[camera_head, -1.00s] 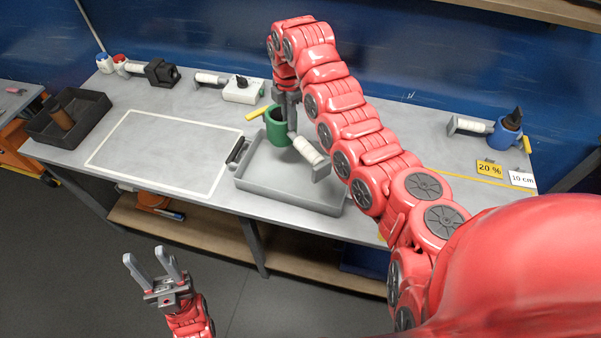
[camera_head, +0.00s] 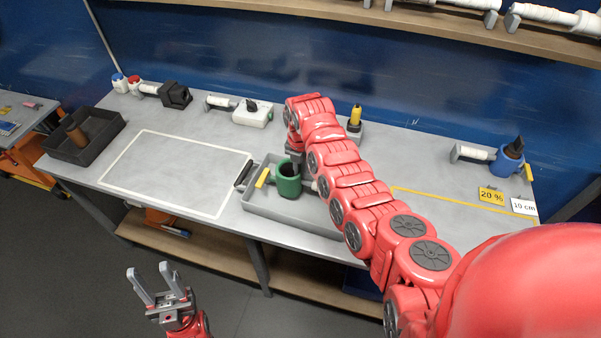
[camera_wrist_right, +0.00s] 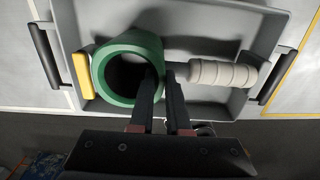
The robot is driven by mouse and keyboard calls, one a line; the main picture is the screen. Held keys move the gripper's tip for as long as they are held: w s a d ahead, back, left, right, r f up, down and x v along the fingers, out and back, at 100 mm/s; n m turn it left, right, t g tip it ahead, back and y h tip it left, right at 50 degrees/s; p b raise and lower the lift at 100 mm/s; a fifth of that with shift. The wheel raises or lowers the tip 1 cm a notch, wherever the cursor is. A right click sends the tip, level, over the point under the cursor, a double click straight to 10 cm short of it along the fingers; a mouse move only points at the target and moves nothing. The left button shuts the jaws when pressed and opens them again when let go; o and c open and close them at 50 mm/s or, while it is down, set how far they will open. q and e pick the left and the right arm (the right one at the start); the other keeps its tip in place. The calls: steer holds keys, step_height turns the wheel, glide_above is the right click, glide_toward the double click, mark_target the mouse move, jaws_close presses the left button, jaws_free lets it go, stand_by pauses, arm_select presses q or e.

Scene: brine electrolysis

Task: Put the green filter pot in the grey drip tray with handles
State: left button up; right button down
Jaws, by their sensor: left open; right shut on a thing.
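The green filter pot (camera_head: 289,185) has a yellow tab on its left and a pale ribbed handle (camera_wrist_right: 222,73) on its right. My right gripper (camera_wrist_right: 163,80) is shut on the pot's near right rim. The pot is over the grey drip tray (camera_head: 290,223), inside its outline toward the left; I cannot tell whether it touches the floor. The tray has dark handles at both ends in the wrist view (camera_wrist_right: 185,12). My right arm hides its right part in the head view. My left gripper (camera_head: 158,284) is open and empty, in front of the table.
A white-outlined area (camera_head: 175,175) lies clear left of the tray. A dark tray (camera_head: 85,150) with a brown cylinder stands far left. A white box (camera_head: 252,114) and a yellow-black item (camera_head: 355,117) stand behind. A blue pot (camera_head: 508,163) stands at the right. A shelf (camera_head: 400,20) hangs above.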

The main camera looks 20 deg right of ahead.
mark_target(304, 182)
steer(key=shift+f, duration=1)
steer(key=shift+f, duration=0.1)
steer(key=c, duration=0.9)
jaws_free()
